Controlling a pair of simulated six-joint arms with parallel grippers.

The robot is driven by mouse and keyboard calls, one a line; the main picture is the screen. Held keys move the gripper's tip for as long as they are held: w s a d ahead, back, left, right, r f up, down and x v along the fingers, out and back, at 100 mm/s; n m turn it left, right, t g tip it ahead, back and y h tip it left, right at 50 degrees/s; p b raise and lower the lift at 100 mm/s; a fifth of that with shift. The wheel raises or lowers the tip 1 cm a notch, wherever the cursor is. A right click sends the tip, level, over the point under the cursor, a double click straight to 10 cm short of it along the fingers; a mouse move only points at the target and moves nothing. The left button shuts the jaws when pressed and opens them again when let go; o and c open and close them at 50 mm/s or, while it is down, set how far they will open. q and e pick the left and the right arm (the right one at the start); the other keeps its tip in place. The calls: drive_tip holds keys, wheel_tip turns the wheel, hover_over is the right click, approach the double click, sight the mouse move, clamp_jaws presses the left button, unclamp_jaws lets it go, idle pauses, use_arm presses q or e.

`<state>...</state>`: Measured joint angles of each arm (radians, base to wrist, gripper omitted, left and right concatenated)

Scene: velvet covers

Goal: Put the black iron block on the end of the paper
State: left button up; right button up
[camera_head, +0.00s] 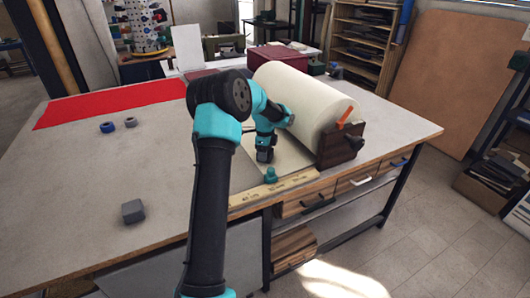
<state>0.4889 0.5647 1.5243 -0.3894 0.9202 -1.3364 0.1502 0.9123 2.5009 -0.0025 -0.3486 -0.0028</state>
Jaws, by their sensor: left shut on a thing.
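A large roll of cream paper (300,98) lies on a dark wooden holder, and its loose sheet (290,150) spreads flat on the table in front of it. My left arm reaches over the sheet. My left gripper (265,153) points down there, shut on a small dark block (264,156) just above or on the paper; I cannot tell if it touches. The arm and fingers hide part of it. Another dark grey block (132,211) sits on the table at the left. My right gripper is not in view.
A red cloth (105,103) and two small rings (107,127) lie at the left. The holder's dark end (340,146) stands close right. The table's left middle is clear.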

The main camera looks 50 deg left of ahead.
use_arm(q)
drive_tip(key=o, duration=1.5)
drive_tip(key=shift+f, duration=0.1)
drive_tip(key=shift+o, duration=0.2)
wheel_tip(320, 180, up, 12)
